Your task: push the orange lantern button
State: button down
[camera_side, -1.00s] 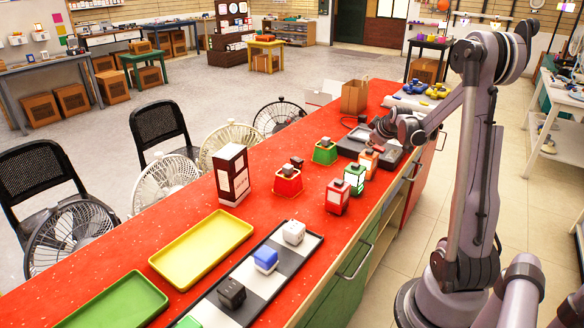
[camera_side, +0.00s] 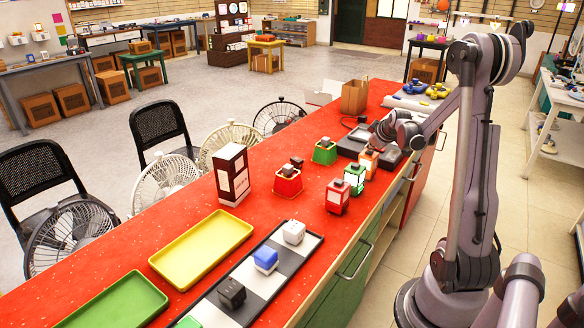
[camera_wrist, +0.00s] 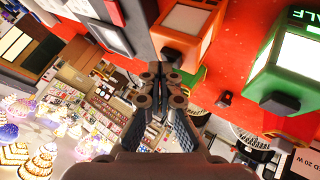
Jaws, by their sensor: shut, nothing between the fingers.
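The orange lantern (camera_side: 368,161) stands on the red counter behind the green lantern (camera_side: 354,178) and the red lantern (camera_side: 337,197). My gripper (camera_side: 374,140) is shut and empty, its fingertips just above the orange lantern's top and hiding its button in the side view. In the wrist view the orange lantern (camera_wrist: 188,22) is at the top middle, with its dark button (camera_wrist: 171,55) close to my fingertips (camera_wrist: 158,70). I cannot tell whether they touch. The green lantern (camera_wrist: 284,62) is at the right there.
The red counter (camera_side: 315,235) holds two button boxes, one red (camera_side: 288,182) and one green (camera_side: 325,152), to the left. Dark grey devices (camera_side: 352,143) lie close to the gripper.

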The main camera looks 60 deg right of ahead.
aim_at(370, 153)
jog(key=shift+r, duration=0.1)
dwell(0.3)
jog(key=shift+r, duration=0.55)
jog(key=shift+r, duration=0.1)
jog(key=shift+r, duration=2.9)
jog(key=w+a+r+t+y, duration=0.1)
jog(key=w+a+y, duration=0.15)
jog(key=a, duration=0.85)
jog(key=w+a+r+y, duration=0.1)
jog(key=w+a, duration=0.2)
jog(key=a, duration=0.9)
jog(key=s+a+f+y, duration=0.1)
jog(key=s+a, duration=0.3)
jog(key=a, duration=0.7)
jog(key=s+a+f+y, duration=0.2)
jog(key=s+a, duration=0.3)
jog(key=a, duration=0.6)
jog(key=shift+s+a+f+n, duration=0.15)
jog(key=shift+f+n, duration=0.15)
